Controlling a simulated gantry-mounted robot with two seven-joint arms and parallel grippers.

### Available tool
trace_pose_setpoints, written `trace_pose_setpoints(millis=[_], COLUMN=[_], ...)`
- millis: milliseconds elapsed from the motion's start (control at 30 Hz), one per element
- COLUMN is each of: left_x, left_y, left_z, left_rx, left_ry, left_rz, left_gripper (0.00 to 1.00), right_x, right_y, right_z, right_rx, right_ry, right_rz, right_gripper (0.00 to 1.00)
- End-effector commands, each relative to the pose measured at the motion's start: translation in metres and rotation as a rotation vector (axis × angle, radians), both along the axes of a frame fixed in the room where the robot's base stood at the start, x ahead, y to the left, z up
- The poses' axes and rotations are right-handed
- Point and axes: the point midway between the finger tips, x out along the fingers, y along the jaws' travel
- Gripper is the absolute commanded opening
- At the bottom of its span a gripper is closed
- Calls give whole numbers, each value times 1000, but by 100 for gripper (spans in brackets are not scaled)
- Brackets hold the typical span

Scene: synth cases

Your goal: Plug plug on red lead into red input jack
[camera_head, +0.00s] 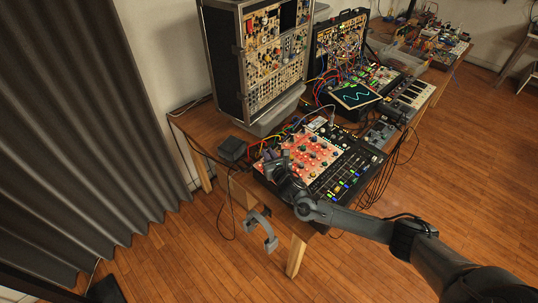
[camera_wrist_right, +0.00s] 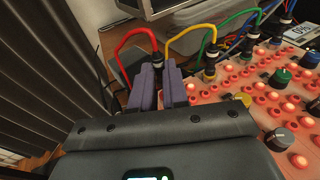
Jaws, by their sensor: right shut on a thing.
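My right gripper (camera_wrist_right: 160,75) is shut on the plug on the red lead (camera_wrist_right: 156,57). The plug's dark top shows between the purple-grey fingers, and its tip is hidden. The red lead (camera_wrist_right: 124,38) arcs up and left from it. In the head view my right gripper (camera_head: 272,158) is over the left part of the orange-panelled synth (camera_head: 316,152). My left gripper is not in view.
A yellow lead (camera_wrist_right: 190,32) passes close behind the fingers. A rack case (camera_head: 228,68) stands behind. Headphones (camera_head: 262,232) hang at the table's front edge.

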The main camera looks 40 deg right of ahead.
Motion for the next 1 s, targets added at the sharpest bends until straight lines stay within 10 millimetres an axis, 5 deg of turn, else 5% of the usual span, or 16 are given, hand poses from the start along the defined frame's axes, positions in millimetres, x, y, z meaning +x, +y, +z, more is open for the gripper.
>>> trace_pose_setpoints(millis=[767, 800, 1000], left_x=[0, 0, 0], left_y=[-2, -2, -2], left_z=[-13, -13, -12], left_rx=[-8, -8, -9], left_ry=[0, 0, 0], left_rz=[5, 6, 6], left_gripper=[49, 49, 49], right_x=[0, 0, 0], right_y=[0, 0, 0], right_z=[-20, -20, -19], right_rx=[0, 0, 0], right_ry=[-1, -1, -1], right_rz=[0, 0, 0], right_gripper=[0, 15, 44])
